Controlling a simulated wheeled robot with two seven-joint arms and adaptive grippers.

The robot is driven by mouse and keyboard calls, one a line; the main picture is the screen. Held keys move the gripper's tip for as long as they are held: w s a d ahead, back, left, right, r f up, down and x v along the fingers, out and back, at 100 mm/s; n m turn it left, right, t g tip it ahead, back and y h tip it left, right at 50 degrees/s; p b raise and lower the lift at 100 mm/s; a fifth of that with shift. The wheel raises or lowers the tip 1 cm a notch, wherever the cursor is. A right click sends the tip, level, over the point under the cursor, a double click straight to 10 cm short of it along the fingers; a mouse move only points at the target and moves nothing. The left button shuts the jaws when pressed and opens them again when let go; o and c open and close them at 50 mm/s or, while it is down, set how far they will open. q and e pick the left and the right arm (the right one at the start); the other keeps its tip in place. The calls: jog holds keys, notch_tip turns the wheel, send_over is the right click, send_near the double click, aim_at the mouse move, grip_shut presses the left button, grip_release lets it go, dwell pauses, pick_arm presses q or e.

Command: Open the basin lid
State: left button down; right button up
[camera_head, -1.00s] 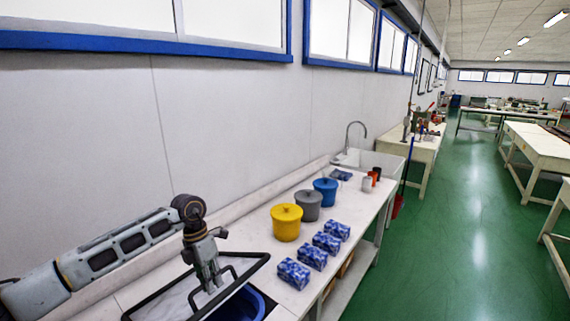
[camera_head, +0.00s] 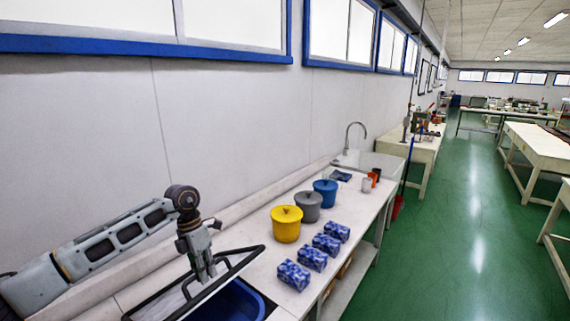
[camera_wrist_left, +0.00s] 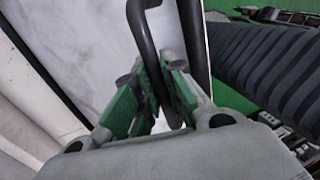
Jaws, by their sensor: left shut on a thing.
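The basin lid, a dark-framed pale panel (camera_head: 243,265), is tilted up at the bottom of the head view. The blue basin (camera_head: 246,301) shows below and to the right of its raised edge. My left gripper (camera_head: 206,277) points down at the lid and is shut on its dark bar. In the left wrist view, the green-padded fingers (camera_wrist_left: 160,98) close around the dark bar (camera_wrist_left: 145,38), with the pale panel behind. The fingers hide part of the bar. My right gripper is not in view.
On the white counter stand yellow (camera_head: 286,226), grey (camera_head: 308,207) and blue (camera_head: 325,193) lidded pots. Several blue-patterned boxes (camera_head: 311,257) line the front edge. A sink with a tap (camera_head: 355,140) is further back. The wall is close behind the arm.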

pick_arm(q)
jog(key=shift+w+a+r, duration=0.3)
jog(key=shift+a+r, duration=0.15)
jog(key=w+a+r+p, duration=0.2)
jog(key=w+a+r, duration=0.1)
jog(key=a+r, duration=0.1)
jog(key=shift+w+a, duration=0.15)
jog(key=shift+a, duration=0.05)
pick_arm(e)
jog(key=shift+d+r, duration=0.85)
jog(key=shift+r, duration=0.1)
pick_arm(q)
jog(key=shift+r, duration=0.1)
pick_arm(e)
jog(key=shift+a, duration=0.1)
